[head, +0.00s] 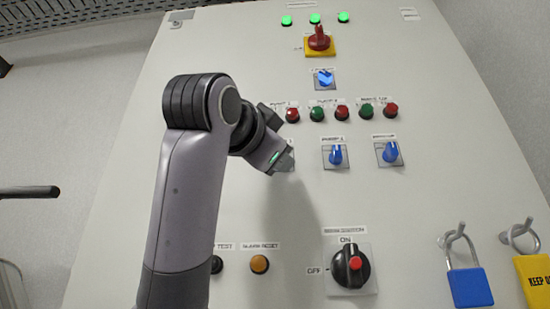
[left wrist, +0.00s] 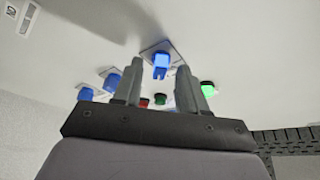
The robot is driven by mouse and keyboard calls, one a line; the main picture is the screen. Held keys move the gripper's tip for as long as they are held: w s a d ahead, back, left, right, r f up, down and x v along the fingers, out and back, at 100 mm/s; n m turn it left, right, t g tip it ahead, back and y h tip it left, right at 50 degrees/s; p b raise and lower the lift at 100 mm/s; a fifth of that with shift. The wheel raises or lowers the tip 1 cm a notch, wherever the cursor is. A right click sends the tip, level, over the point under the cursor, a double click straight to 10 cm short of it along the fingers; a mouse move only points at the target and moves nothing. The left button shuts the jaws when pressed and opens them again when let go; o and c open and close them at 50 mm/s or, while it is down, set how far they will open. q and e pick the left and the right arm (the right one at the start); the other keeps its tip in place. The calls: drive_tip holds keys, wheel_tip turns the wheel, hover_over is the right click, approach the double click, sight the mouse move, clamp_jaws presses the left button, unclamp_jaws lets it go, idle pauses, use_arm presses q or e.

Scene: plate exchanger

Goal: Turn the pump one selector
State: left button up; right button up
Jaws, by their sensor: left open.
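My left gripper (head: 283,160) is in front of the panel at the left end of the lower row of blue selectors, and it hides that spot in the head view. In the left wrist view, my open left gripper (left wrist: 158,66) has a blue selector (left wrist: 160,64) on a square plate between its two fingers in the picture. This seems to be the pump one selector; its label cannot be read. I see no clear contact with it. Two more blue selectors, (head: 336,155) and (head: 390,152), stand to the right in the head view. My right gripper is out of view.
Red and green buttons (head: 342,112) run in a row above the selectors, under another blue selector (head: 324,78). A red switch (head: 319,40) is at the top. Below are an orange button (head: 260,264), a black rotary switch (head: 350,266) and a blue padlock (head: 469,287).

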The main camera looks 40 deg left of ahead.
use_arm(q)
drive_tip(key=shift+w+a+r, duration=0.1)
drive_tip(key=shift+w+a, duration=0.1)
drive_tip(key=shift+w, duration=0.25)
clamp_jaws()
